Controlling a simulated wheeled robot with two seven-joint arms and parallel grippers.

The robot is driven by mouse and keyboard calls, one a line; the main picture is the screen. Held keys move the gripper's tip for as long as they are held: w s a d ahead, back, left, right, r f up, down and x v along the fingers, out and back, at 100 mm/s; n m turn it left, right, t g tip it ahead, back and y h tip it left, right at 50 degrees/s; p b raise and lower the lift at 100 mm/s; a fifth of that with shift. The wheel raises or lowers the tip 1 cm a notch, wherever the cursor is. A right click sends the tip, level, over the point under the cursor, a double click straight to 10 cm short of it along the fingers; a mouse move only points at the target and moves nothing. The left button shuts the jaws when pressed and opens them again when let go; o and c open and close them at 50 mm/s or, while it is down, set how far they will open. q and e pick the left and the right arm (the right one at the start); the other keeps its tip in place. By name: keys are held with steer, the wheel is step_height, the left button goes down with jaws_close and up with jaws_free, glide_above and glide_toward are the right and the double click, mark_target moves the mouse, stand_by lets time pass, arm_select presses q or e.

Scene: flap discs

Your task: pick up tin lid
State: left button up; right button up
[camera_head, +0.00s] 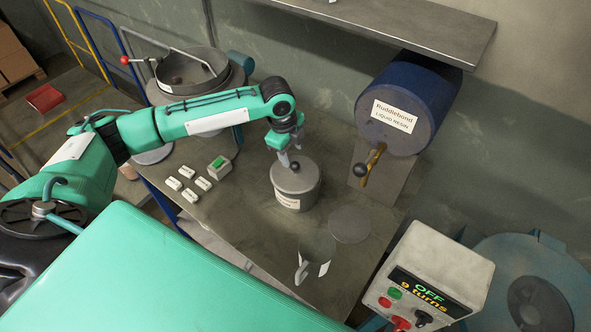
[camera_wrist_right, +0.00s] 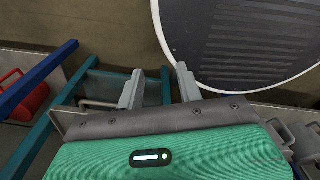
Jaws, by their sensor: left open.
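The grey tin (camera_head: 299,196) stands upright on the workbench, with a label low on its front. Its flat grey lid (camera_head: 306,179) is on top and has a dark round knob (camera_head: 295,167). My left gripper (camera_head: 291,157) points down just above the lid, its open fingers close to the knob. I cannot tell whether the fingers are on both sides of the knob or touching it. In the right wrist view my right gripper (camera_wrist_right: 158,84) has its two fingers apart with nothing between them. The right gripper is not seen in the head view.
Several small pale blocks (camera_head: 188,182) and a green-topped box (camera_head: 219,168) lie left of the tin on the workbench (camera_head: 250,222). A blue resin drum (camera_head: 415,105) with a tap is at the right. A control box (camera_head: 432,275) stands front right.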

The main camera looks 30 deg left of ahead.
mark_target(294, 163)
arm_select(q)
steer(key=shift+s+d+f+p, duration=0.1)
steer(key=shift+d+f+p, duration=0.05)
steer(key=shift+f+p, duration=0.4)
steer(key=shift+s+d+f+p, duration=0.1)
steer(key=shift+f+p, duration=0.4)
steer(key=f, duration=0.3)
steer(key=shift+w+d+p, duration=0.15)
steer(key=shift+w+p, duration=0.1)
steer(key=shift+p, duration=0.15)
jaws_close()
arm_select(e)
steer(key=r, duration=0.1)
steer(key=w+r, duration=0.1)
steer(key=r, duration=0.1)
steer(key=shift+w, duration=0.1)
